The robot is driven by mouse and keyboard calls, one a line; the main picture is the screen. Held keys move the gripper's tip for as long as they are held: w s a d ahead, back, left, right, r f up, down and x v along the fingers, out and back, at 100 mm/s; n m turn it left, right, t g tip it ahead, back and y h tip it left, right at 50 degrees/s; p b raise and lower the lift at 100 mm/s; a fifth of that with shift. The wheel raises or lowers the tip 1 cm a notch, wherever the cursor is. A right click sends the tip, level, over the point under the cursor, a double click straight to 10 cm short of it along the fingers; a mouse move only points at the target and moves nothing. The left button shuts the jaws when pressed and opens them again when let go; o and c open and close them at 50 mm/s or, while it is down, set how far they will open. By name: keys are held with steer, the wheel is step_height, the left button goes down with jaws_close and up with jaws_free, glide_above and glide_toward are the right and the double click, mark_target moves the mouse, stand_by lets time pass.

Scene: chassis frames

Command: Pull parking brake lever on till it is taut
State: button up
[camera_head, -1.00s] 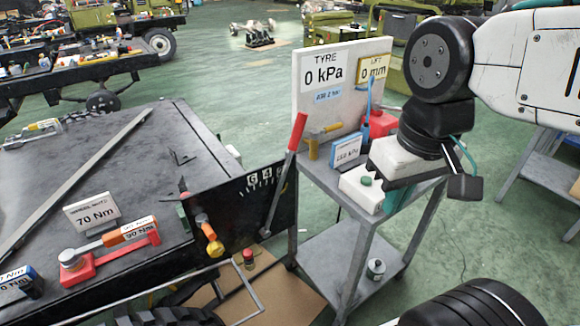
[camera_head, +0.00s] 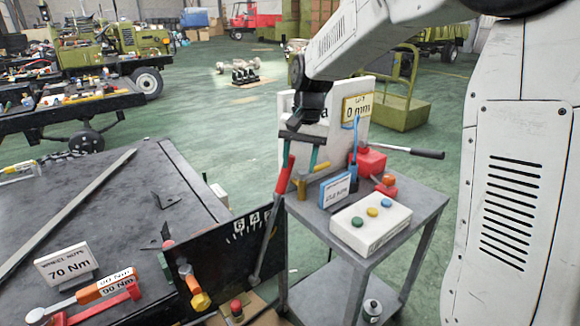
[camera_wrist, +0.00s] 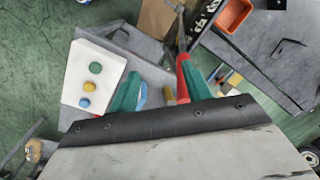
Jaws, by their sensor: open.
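The parking brake lever has a red grip (camera_head: 285,176) on a grey shaft, leaning a little right beside a dark numbered plate (camera_head: 232,262). My gripper (camera_head: 300,160) is over the top of the lever, pointing down. Its teal fingers are apart. In the wrist view my gripper (camera_wrist: 164,88) has the red grip (camera_wrist: 183,66) showing between the fingers, close to the right one. Whether it touches that finger cannot be told. The gripper hides the very top of the grip in the head view.
A grey cart (camera_head: 426,206) stands just right of the lever, with a white button box (camera_head: 370,234), a blue-framed sign (camera_head: 335,190), a yellow-handled tool (camera_head: 301,184) and an upright white board (camera_head: 350,125). A black bench (camera_head: 95,205) stands at left.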

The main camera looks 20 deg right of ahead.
mark_target(291, 153)
steer(key=w, duration=0.1)
steer(key=w+r+m, duration=0.1)
steer(key=w, duration=0.1)
steer(key=w+r+m+t, duration=0.1)
steer(key=w, duration=0.1)
steer(key=shift+w+d, duration=0.2)
steer(key=shift+s, duration=0.1)
steer(key=f, duration=0.2)
steer(key=a+f, duration=0.1)
steer(key=f, duration=0.2)
steer(key=w+f, duration=0.1)
steer(key=f, duration=0.1)
steer(key=shift+a+f, duration=0.3)
steer(key=shift+c, duration=0.3)
jaws_close()
steer(key=shift+r, duration=0.1)
